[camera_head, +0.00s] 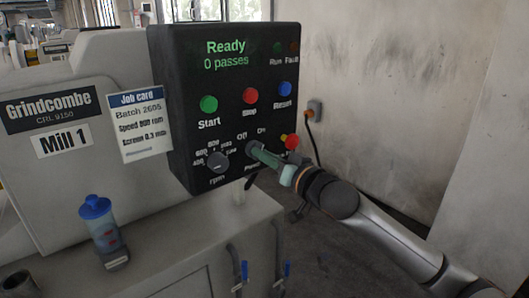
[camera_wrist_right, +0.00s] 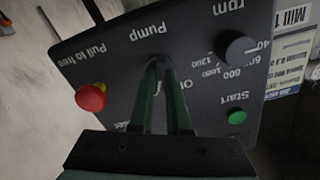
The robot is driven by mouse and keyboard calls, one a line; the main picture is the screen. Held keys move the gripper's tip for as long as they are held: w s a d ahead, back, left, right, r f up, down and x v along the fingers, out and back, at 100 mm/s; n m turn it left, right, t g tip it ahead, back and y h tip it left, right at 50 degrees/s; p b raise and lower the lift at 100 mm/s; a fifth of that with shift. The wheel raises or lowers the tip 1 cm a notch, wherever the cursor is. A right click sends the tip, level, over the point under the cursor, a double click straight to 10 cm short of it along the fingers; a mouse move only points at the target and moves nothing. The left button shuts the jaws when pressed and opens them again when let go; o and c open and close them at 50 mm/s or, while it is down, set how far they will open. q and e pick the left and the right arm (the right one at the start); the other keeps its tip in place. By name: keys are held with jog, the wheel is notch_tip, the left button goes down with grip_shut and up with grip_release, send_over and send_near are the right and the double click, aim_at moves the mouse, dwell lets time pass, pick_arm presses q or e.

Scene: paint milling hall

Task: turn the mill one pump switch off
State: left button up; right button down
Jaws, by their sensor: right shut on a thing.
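The black control panel (camera_head: 183,63) of Mill 1 carries the pump switch (camera_head: 252,145) at its lower right, with Off and On labels above it. My right gripper (camera_head: 258,151) reaches in from the right, and its green fingers are closed on this switch. In the right wrist view the fingers (camera_wrist_right: 158,80) meet at the switch (camera_wrist_right: 157,67), beside the upside-down Pump label. The fingers mostly hide the knob, so I cannot tell which way it points. My left gripper is not in view.
The rpm knob (camera_head: 217,161) sits left of the switch, and the red emergency button (camera_head: 292,142) sits right of it. Green start (camera_head: 209,104), red stop (camera_head: 250,96) and blue reset (camera_head: 285,89) buttons are above. A blue-capped bottle (camera_head: 101,230) stands on the ledge.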

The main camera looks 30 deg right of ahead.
pick_arm(q)
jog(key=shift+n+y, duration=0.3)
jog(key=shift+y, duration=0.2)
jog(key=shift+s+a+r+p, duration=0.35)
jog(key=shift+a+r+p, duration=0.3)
jog(key=shift+p, duration=0.5)
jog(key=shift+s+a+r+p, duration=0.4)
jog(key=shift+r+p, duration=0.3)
jog(key=shift+p, duration=0.4)
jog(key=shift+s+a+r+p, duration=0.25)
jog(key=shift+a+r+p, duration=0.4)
jog(key=shift+p, duration=0.5)
pick_arm(e)
jog(key=shift+n, duration=5.3)
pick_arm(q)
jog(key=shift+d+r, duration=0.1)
pick_arm(e)
jog(key=c, duration=0.9)
grip_release()
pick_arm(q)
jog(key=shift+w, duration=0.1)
